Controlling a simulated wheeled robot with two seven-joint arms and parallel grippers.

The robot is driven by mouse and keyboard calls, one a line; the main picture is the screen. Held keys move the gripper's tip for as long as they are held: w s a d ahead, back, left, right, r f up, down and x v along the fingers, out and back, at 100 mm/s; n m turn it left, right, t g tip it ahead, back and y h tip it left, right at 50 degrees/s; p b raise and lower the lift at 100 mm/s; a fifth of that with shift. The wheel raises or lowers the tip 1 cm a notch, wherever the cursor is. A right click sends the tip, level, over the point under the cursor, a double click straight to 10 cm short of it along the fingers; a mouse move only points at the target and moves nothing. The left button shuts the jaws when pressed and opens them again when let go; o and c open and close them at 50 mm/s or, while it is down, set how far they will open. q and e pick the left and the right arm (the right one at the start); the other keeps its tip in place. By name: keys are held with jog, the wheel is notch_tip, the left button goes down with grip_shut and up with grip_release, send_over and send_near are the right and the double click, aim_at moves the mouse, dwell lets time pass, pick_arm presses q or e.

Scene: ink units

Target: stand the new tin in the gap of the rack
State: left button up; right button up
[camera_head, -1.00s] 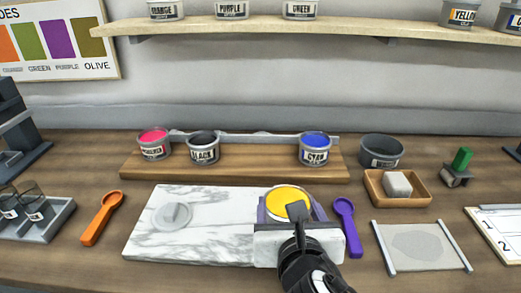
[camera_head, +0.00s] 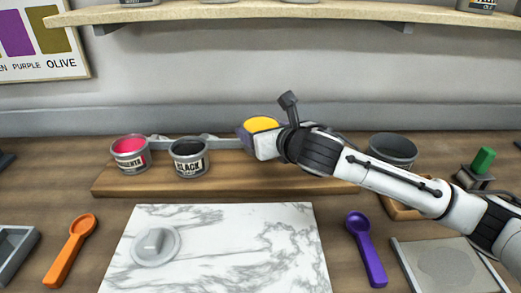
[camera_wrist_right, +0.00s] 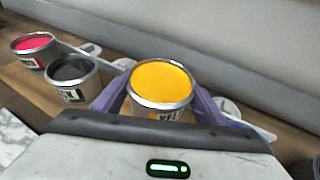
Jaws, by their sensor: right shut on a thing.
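The new tin, full of yellow (camera_head: 261,124), is clamped in my right gripper (camera_head: 254,136) at the rack (camera_head: 130,183), just right of the black tin (camera_head: 189,158). In the head view its rim shows higher than the black tin's; whether its base touches the rack is hidden. It looks upright in the right wrist view (camera_wrist_right: 161,84), between the purple fingers. The magenta tin (camera_head: 130,153) stands left of the black one. The gap is largely hidden behind my gripper and arm, as is the cyan tin's place. My left gripper is not in view.
A marble slab (camera_head: 275,250) with a round, knobbed grey piece (camera_head: 155,246) lies in front. An orange spoon (camera_head: 70,250) and a purple spoon (camera_head: 366,250) flank it. A dark tub (camera_head: 393,149) stands beyond my right arm. A shelf (camera_head: 250,16) runs above.

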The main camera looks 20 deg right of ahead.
jog(key=shift+f, duration=2.3)
jog(key=o, duration=1.5)
jog(key=shift+f, duration=0.2)
jog(key=shift+c, duration=0.2)
jog(key=shift+r, duration=0.15)
jog(key=v, duration=1.2)
jog(key=shift+a, duration=0.15)
